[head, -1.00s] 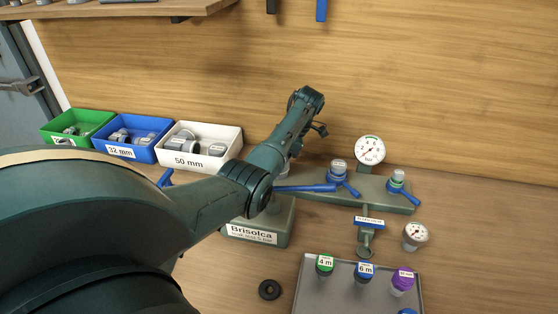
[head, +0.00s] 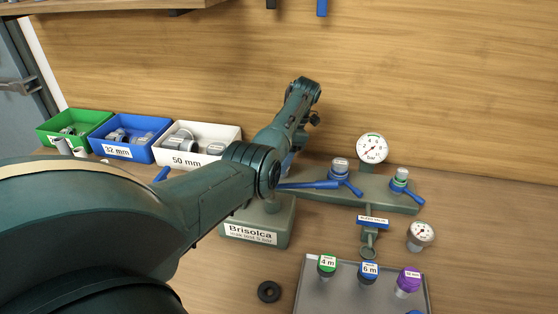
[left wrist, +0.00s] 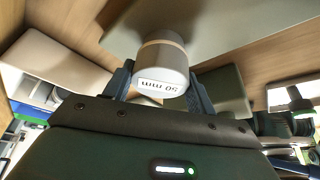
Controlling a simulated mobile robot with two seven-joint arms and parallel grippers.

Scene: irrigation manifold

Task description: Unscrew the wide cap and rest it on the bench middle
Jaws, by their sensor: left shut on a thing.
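The wide cap (left wrist: 163,72), a pale cylinder marked 50 mm with a tan band, sits between the fingers of my left gripper (left wrist: 162,88) in the left wrist view. The gripper is shut on it. The cap's far end faces a grey-green surface; I cannot tell whether it is still threaded on. In the head view my forearm hides the cap and most of the gripper at the left part of the grey-green manifold (head: 385,196). The wooden bench (head: 215,285) shows bare at the front. My right gripper is not in view.
Green (head: 75,125), blue (head: 128,152) and white (head: 197,163) bins stand at the back left. A gauge (head: 372,148) and blue-handled valves rise from the manifold.

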